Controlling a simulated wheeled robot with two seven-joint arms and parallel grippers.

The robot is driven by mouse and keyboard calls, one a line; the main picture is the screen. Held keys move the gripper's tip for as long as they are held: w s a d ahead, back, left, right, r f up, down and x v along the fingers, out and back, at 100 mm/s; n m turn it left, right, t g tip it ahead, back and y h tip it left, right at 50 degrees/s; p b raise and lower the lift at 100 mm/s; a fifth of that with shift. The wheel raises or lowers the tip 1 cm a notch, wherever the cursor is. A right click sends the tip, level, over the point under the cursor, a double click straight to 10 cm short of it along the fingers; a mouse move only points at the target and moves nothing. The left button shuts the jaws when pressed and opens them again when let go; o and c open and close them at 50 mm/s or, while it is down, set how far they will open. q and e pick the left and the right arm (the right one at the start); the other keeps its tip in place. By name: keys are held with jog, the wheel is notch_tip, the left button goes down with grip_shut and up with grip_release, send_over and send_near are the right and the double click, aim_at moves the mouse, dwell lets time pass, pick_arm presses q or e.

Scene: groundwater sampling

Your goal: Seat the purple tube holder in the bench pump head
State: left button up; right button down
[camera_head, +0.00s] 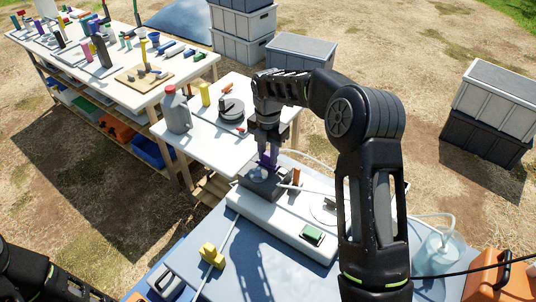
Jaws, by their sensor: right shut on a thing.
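My right gripper (268,150) points down over the front table and is shut on the purple tube holder (268,160). Only a small purple part shows between and below the fingers. The holder is right at the dark pump head (258,180) on the white bench pump (272,218). I cannot tell whether it touches the head or is inside it. An orange piece (296,177) stands just right of the head. My left arm shows only at the lower left corner; its gripper is out of view.
A yellow block (212,255) and a green-topped piece (312,235) are near the pump. A grey jug (176,110) and a dark round device (231,109) stand on the white table behind. A clear vessel with tubing (440,250) is at right. A crowded workbench (130,85) is at back left.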

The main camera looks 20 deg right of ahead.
jog(key=shift+f, duration=0.3)
jog(key=shift+f, duration=0.15)
jog(key=c, duration=1.1)
grip_release()
notch_tip(320, 180, up, 12)
jog(key=shift+r+b, duration=0.2)
jog(key=shift+b, duration=0.4)
